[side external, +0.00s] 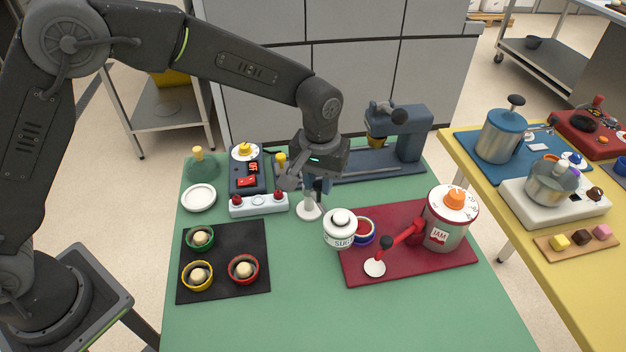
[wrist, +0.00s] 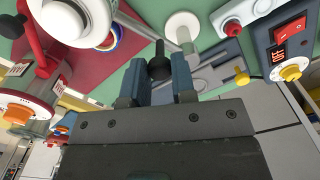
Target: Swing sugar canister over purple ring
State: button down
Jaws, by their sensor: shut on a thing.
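The white sugar canister (side external: 341,230) with a "SUG" label hangs on the swing stand, whose white post (side external: 309,209) stands on the green table. The canister also shows at the top left of the wrist view (wrist: 62,22). The purple ring (side external: 371,238) lies on the red mat, just right of the canister and partly hidden by it. It also shows beside the canister in the wrist view (wrist: 117,42). My gripper (side external: 316,186) is beside the post. In the wrist view its blue fingers (wrist: 159,80) are shut on a black handle (wrist: 158,65).
A jam jar (side external: 447,222) with a red arm stands on the red mat (side external: 425,265). A control box (side external: 250,185) is left of the post, and a black tray (side external: 220,255) with several cups is front left. A blue machine (side external: 405,140) stands behind. The front table is clear.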

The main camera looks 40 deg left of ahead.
jog(key=shift+w+d+n, duration=0.1)
jog(key=shift+w+n, duration=0.3)
jog(key=shift+n, duration=0.6)
jog(key=shift+w+d+n, duration=0.1)
jog(key=shift+w+n, duration=0.3)
jog(key=shift+n, duration=0.6)
jog(key=shift+w+d+n, duration=0.1)
jog(key=shift+w+n, duration=0.3)
jog(key=shift+n, duration=0.6)
jog(key=c, duration=0.9)
grip_release()
jog(key=shift+c, duration=0.2)
notch_tip(320, 180, up, 14)
